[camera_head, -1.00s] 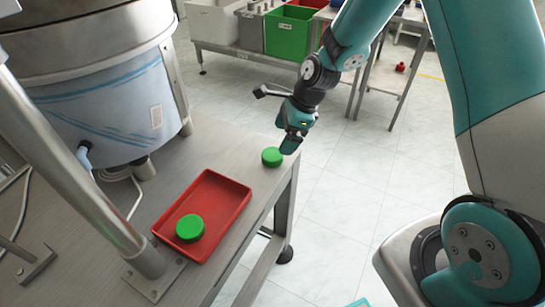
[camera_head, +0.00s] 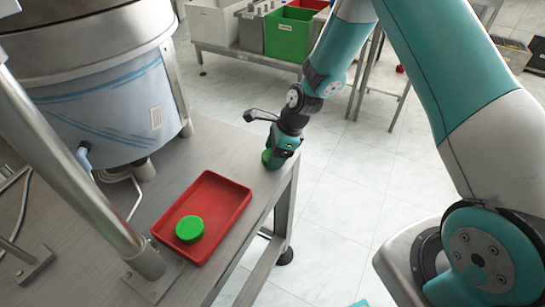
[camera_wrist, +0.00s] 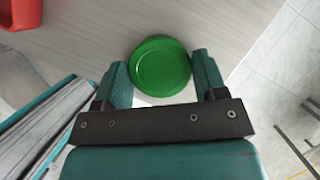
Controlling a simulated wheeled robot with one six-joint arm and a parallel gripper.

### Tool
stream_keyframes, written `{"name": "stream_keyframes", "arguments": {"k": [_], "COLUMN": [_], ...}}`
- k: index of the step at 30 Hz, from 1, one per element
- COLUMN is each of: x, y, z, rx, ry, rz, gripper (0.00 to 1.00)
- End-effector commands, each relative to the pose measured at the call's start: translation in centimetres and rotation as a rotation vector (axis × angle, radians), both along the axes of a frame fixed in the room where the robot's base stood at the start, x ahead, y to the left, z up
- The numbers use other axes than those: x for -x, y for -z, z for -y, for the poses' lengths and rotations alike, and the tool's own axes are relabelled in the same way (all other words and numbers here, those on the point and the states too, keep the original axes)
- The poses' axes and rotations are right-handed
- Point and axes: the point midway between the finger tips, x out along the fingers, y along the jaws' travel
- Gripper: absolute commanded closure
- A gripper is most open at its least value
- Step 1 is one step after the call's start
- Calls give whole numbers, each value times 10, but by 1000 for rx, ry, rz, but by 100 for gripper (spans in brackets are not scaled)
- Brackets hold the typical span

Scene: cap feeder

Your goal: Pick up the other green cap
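A green cap (camera_head: 266,156) lies on the bare metal table near its right edge, partly hidden behind my gripper (camera_head: 275,160) in the head view. In the wrist view the same green cap (camera_wrist: 161,66) sits between the two teal fingers of my gripper (camera_wrist: 161,75). The fingers stand apart, one on each side, with the left finger very near or touching the cap and a gap on the right. Another green cap (camera_head: 189,228) lies in the red tray (camera_head: 236,204) on the table.
The metal table (camera_head: 222,146) has a large steel bowl feeder (camera_head: 110,100) at its back left and a steel post (camera_head: 70,170) at the left. The red tray (camera_wrist: 22,12) also shows at the wrist view's upper left. Crates stand on another table behind.

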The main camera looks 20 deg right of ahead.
Motion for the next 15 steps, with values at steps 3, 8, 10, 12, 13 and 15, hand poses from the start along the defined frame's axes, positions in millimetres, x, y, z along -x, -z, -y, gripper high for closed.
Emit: {"name": "stream_keyframes", "arguments": {"k": [3,8,10,12,13,15], "x": [0,0,0,0,0,0], "y": [0,0,0,0,-1,-3], "z": [0,0,0,0,0,0], "rx": [0,0,0,0,0,0], "ry": [0,0,0,0,0,0], "rz": [0,0,0,0,0,0], "gripper": [60,61,61,61,61,61]}}
